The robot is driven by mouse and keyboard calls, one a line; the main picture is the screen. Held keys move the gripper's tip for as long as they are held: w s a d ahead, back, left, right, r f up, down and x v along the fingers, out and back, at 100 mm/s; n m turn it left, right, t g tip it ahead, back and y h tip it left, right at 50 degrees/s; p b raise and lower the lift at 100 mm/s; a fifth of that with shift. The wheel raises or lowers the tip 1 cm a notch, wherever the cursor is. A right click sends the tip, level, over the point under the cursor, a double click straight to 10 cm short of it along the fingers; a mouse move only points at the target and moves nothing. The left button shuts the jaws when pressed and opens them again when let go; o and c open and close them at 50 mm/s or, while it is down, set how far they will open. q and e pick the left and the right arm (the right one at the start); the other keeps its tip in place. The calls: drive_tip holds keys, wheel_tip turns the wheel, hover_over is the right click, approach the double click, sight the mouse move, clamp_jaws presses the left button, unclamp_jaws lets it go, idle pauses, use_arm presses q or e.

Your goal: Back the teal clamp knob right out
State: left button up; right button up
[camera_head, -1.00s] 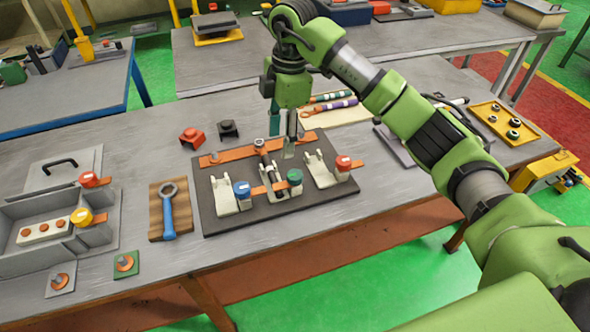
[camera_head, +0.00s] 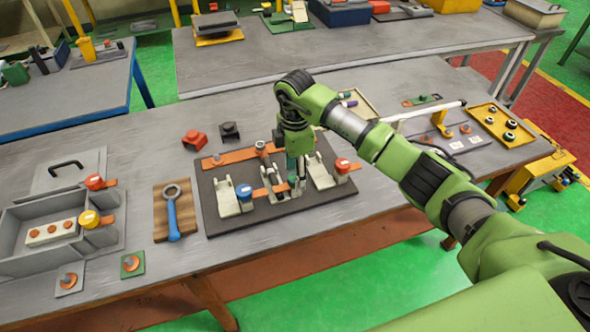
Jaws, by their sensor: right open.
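The teal clamp knob (camera_head: 294,180) sits at the front of the dark board (camera_head: 228,222), between the blue knob (camera_head: 244,192) and the red knob (camera_head: 343,165). My right gripper (camera_head: 297,183) points down at the teal knob with its fingers low around or beside it. It is open. The fingers hide most of the knob, and I cannot tell whether they touch it. My left gripper is not in view.
Cream clamps (camera_head: 228,199) and orange strips (camera_head: 226,160) stand close by on the board. A blue-handled ring tool (camera_head: 172,212) lies on a wooden block to the left. A grey box (camera_head: 22,262) is at far left, a yellow tray (camera_head: 497,123) at right.

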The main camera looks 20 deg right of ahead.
drive_tip(key=shift+f, duration=0.3)
drive_tip(key=c, duration=1.1)
drive_tip(key=shift+o, duration=0.2)
